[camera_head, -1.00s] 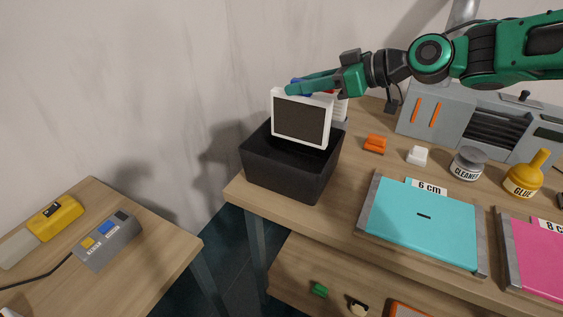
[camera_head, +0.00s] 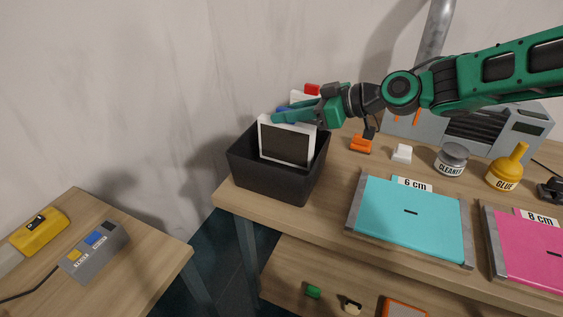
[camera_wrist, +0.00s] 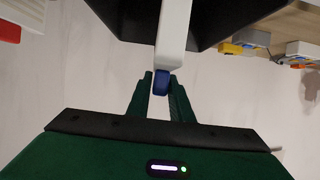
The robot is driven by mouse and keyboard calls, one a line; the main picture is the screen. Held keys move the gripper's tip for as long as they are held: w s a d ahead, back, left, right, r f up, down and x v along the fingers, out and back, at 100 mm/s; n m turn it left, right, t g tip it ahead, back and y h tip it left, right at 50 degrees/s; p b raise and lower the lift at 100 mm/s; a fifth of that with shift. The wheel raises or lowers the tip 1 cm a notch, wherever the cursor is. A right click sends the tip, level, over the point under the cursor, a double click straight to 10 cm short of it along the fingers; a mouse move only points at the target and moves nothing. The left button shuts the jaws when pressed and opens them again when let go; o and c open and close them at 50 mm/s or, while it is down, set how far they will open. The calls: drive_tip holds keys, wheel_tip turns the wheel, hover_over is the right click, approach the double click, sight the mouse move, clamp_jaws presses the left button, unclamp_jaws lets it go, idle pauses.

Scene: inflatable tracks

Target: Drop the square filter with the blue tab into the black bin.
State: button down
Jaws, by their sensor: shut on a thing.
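The square filter (camera_head: 285,144) has a white frame and a dark grey panel. My gripper (camera_head: 285,116) is shut on its blue tab (camera_wrist: 161,82) at the top edge, and the wrist view shows the tab between the two fingers. The filter hangs roughly upright, its lower part inside the opening of the black bin (camera_head: 270,181). The bin stands at the left end of the workbench. Whether the filter's bottom edge touches the bin floor is hidden by the front wall.
Behind the bin stands a white item with a red top (camera_head: 311,90). Orange (camera_head: 361,144) and white (camera_head: 402,153) blocks, a cleaner jar (camera_head: 451,160) and a glue bottle (camera_head: 508,168) are to the right. A teal panel (camera_head: 412,225) lies in front. A lower table (camera_head: 130,262) is at left.

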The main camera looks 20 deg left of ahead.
drive_tip(key=c, duration=1.5)
unclamp_jaws()
drive_tip(key=shift+d, duration=0.1)
drive_tip(key=v, duration=1)
drive_tip(key=shift+d+r, duration=0.2)
drive_tip(key=shift+d, duration=0.05)
